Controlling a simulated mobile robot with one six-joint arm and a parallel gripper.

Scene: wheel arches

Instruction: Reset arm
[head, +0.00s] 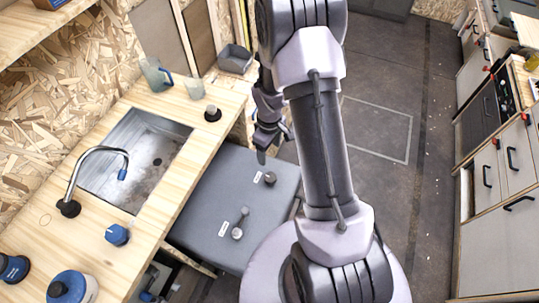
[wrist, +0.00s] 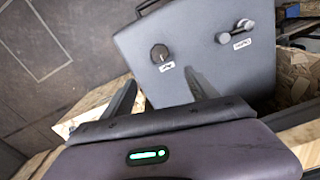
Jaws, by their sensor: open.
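My gripper (head: 275,146) hangs from my bent arm above the grey box beside the sink counter in the head view. In the wrist view my gripper (wrist: 159,75) shows two dark fingers spread apart with nothing between them. The grey box (head: 195,215) has a knob (head: 270,178) near its far edge and a lever-like fitting (head: 238,232) nearer to me, each beside a small white label. In the wrist view the grey box (wrist: 210,62) lies beyond the fingers. The fingers look apart from the knob (wrist: 159,53). My arm hides part of the floor behind it.
The wooden counter at left holds a steel sink (head: 140,150), a curved tap (head: 95,165), a clear jug (head: 154,75) and a cup (head: 194,88). Kitchen cabinets (head: 505,200) with an oven stand at right. The dark floor (head: 400,110) between is clear.

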